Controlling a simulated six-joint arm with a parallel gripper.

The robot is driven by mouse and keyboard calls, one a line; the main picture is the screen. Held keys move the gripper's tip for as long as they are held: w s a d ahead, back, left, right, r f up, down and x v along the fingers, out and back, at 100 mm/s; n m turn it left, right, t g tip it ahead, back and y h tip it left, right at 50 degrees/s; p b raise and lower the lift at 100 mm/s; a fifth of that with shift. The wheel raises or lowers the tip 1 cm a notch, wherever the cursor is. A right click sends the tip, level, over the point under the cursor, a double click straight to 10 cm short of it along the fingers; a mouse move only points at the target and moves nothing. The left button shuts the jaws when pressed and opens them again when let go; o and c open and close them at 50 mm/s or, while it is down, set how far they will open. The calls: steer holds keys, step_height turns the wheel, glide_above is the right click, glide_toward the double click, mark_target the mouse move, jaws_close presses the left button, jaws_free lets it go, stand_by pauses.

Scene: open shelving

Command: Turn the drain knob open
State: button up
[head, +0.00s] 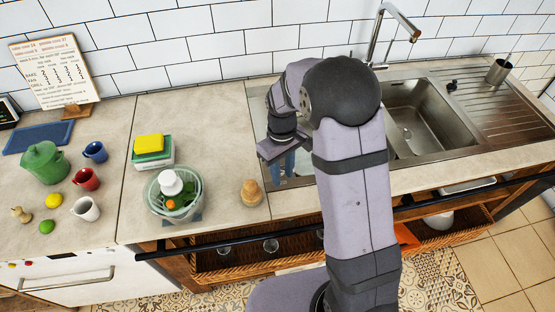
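A small black knob (452,86) sits on the steel rim between the sink basin (415,125) and the ribbed drainboard (500,95). It looks like the drain knob, but it is too small to read its setting. The drain hole (407,133) shows as a small round spot in the basin floor. My gripper (284,165) hangs over the left part of the sink unit, well left of the knob and apart from it. Its fingers are small and partly hidden by the wrist, so their opening is unclear. My arm hides the middle of the sink unit.
A tall faucet (393,30) rises behind the basin. A metal cup (498,71) stands at the back of the drainboard. The drainboard is otherwise clear.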

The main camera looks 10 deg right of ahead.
steer(key=w+r+n, duration=0.1)
steer(key=n, duration=0.2)
steer(key=w+r+n, duration=0.2)
steer(key=n, duration=0.1)
steer(key=w+r+n, duration=0.1)
steer(key=w+n, duration=0.1)
steer(key=n, duration=0.1)
steer(key=shift+w+a+r+n+t, duration=0.2)
steer(key=shift+w+r+n+t, duration=0.1)
steer(key=shift+n+t, duration=0.1)
steer(key=n, duration=0.2)
steer(key=shift+s+n, duration=0.15)
steer(key=shift+n, duration=0.15)
steer(key=shift+f+p, duration=1.2)
steer(key=shift+f, duration=2.45)
jaws_close()
